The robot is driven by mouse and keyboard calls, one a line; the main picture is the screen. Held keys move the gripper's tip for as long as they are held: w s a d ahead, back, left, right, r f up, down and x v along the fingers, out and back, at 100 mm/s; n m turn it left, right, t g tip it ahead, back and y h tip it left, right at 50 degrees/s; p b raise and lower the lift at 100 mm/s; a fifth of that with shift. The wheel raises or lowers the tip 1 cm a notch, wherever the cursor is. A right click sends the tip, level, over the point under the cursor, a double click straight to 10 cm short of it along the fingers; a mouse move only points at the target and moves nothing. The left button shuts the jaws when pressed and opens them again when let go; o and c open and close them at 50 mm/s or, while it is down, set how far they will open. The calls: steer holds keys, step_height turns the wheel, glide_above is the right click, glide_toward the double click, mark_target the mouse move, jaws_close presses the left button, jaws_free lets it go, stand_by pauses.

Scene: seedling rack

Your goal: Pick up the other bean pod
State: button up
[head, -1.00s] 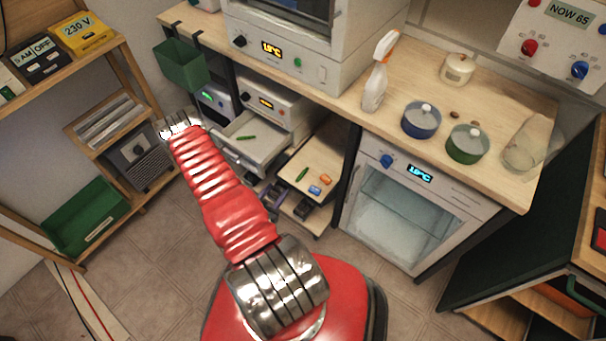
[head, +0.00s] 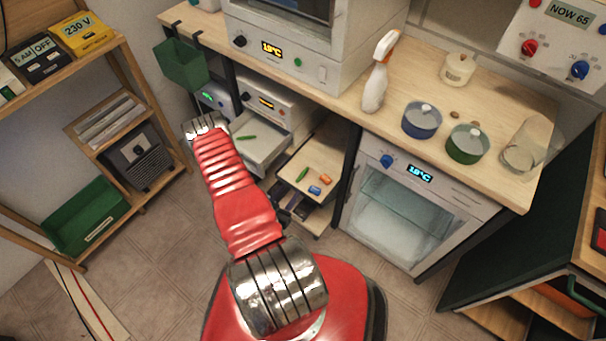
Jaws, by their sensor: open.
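One green bean pod (head: 246,137) lies in the pulled-out white drawer (head: 262,155) under the counter. A second green bean pod (head: 302,174) lies on the wooden pull-out shelf (head: 318,160) to the right of it, beside an orange block (head: 326,180) and a blue block (head: 314,190). My red arm reaches up from the bottom, and its silver far joint stands left of the drawer in the picture. My gripper does not show; it seems hidden behind or beyond that joint.
A green bin (head: 181,65) hangs from the counter's left edge. The counter (head: 480,95) holds a spray bottle (head: 379,75), a blue pot (head: 421,121), a green pot (head: 466,145) and a glass jar (head: 525,150). A wooden shelf unit stands left; open floor lies between.

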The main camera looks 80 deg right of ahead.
glide_toward(302, 174)
steer(key=shift+x, duration=1.3)
steer(key=shift+s, duration=0.1)
steer(key=shift+x, duration=2.5)
steer(key=shift+c, duration=0.6)
jaws_close()
